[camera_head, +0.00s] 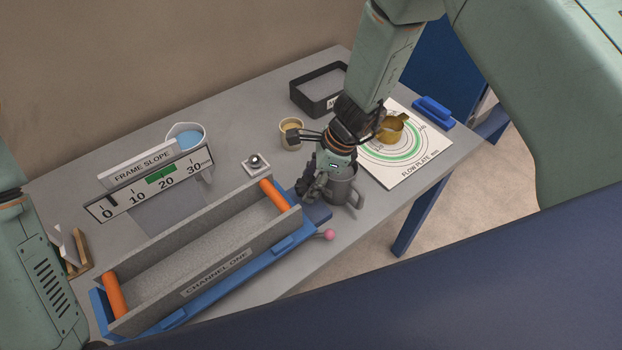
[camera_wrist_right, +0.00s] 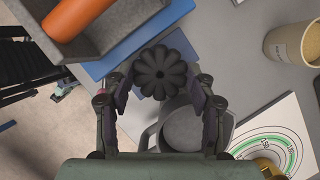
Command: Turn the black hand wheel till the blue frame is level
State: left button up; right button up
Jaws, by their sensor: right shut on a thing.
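The black hand wheel (camera_wrist_right: 160,72) has a lobed rim and shows whole in the right wrist view. My right gripper (camera_wrist_right: 163,84) is shut on it, with one finger at each side of the rim. In the head view my right gripper (camera_head: 313,187) is at the right end of the channel and hides most of the wheel. The blue frame (camera_head: 270,257) runs under the grey channel (camera_head: 190,262). The FRAME SLOPE scale (camera_head: 150,187) stands behind it; its dark pointer (camera_head: 113,199) is between 0 and 10, left of the green band. My left gripper is out of view.
A grey mug (camera_head: 346,187) stands close beside my right gripper. Nearby are a tan cup (camera_head: 291,138), a brass cup (camera_head: 391,129) on the flow plate (camera_head: 415,160), and a black tray (camera_head: 309,104).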

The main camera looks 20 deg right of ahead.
jog(key=c, duration=0.3)
jog(key=n+p, duration=0.1)
jog(key=n, duration=0.1)
jog(key=shift+w+n+g, duration=0.15)
jog(key=shift+n+g, duration=0.25)
jog(key=shift+w+n+g+b, duration=0.1)
jog(key=shift+n+g+b, duration=0.4)
jog(key=shift+n, duration=1)
jog(key=o, duration=1.2)
jog(key=shift+g, duration=0.3)
jog(key=shift+c, duration=0.2)
